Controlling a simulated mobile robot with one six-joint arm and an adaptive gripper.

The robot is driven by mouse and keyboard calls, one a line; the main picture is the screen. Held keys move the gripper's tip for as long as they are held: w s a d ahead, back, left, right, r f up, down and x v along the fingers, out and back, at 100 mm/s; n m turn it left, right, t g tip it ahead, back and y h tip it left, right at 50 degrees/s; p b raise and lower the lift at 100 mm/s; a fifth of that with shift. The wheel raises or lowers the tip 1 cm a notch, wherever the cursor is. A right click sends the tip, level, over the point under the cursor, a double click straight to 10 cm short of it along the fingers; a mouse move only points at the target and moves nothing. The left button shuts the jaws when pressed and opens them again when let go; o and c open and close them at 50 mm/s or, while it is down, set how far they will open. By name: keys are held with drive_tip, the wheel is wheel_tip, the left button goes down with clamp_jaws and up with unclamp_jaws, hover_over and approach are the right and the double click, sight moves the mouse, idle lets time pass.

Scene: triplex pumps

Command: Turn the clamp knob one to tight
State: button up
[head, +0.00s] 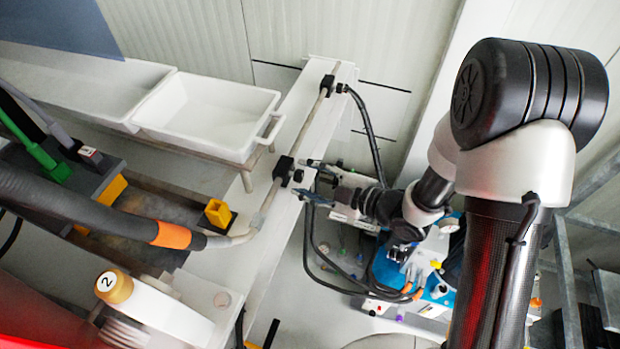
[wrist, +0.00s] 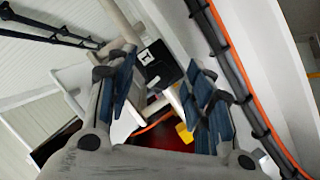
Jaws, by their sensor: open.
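Two black clamps sit on a thin rod along a white beam in the head view. The nearer clamp (head: 284,168) has a small black knob (head: 298,176) on its right side; the farther clamp (head: 327,86) has a similar knob (head: 341,88). In the wrist view, my blue-padded fingers (wrist: 162,75) stand apart, with a black clamp block (wrist: 163,66) visible beyond the gap.
A white tray (head: 205,110) stands left of the beam (head: 262,238). A thick dark hose with an orange band (head: 172,235) joins the rod's near end. A wooden knob marked 2 (head: 114,286) is at lower left. Black cables (head: 368,130) hang right of the beam.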

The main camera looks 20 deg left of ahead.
drive_tip(key=shift+c, duration=0.2)
drive_tip(key=c, duration=1.1)
drive_tip(key=shift+r+p, duration=0.1)
drive_tip(key=shift+p, duration=0.35)
